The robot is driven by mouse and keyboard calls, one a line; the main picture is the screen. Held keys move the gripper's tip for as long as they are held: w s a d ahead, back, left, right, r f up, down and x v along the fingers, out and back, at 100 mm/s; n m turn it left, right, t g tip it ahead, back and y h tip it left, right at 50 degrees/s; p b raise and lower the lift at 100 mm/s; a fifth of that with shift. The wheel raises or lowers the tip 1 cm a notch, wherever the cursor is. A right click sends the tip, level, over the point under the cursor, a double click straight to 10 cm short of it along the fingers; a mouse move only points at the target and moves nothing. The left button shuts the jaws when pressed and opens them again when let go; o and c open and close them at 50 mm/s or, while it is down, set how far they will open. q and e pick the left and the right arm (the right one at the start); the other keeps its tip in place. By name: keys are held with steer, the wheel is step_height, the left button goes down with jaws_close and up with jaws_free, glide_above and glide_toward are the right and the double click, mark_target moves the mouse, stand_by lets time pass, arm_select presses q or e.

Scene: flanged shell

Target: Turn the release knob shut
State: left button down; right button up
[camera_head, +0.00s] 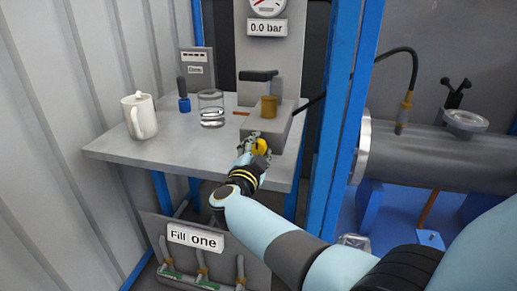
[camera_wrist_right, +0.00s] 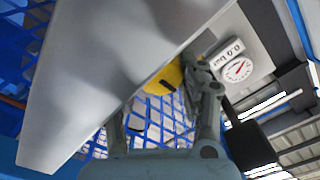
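The yellow knob (camera_head: 261,146) sits on the front of a grey block (camera_head: 266,125) at the front right of the bench. In the right wrist view the yellow knob (camera_wrist_right: 163,79), with a dark mark, shows past the edge of a large grey surface. My right gripper (camera_head: 251,144) is at the knob. In the wrist view one finger of the right gripper (camera_wrist_right: 160,95) is right beside the knob and seems to touch it. The other finger's tip is hidden behind the grey surface. The fingers are apart, but whether they clamp the knob is unclear. My left gripper is not in view.
On the bench (camera_head: 105,148) stand a white jug (camera_head: 140,116), a glass (camera_head: 211,108) and a blue-based tool (camera_head: 184,104). A brass cylinder (camera_head: 269,106) tops the block. A gauge (camera_head: 268,5) above reads "0.0 bar". A blue post (camera_head: 345,120) stands right of the bench.

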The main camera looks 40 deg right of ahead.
steer(key=o, duration=0.4)
steer(key=shift+f, duration=0.1)
steer(key=shift+o, duration=0.3)
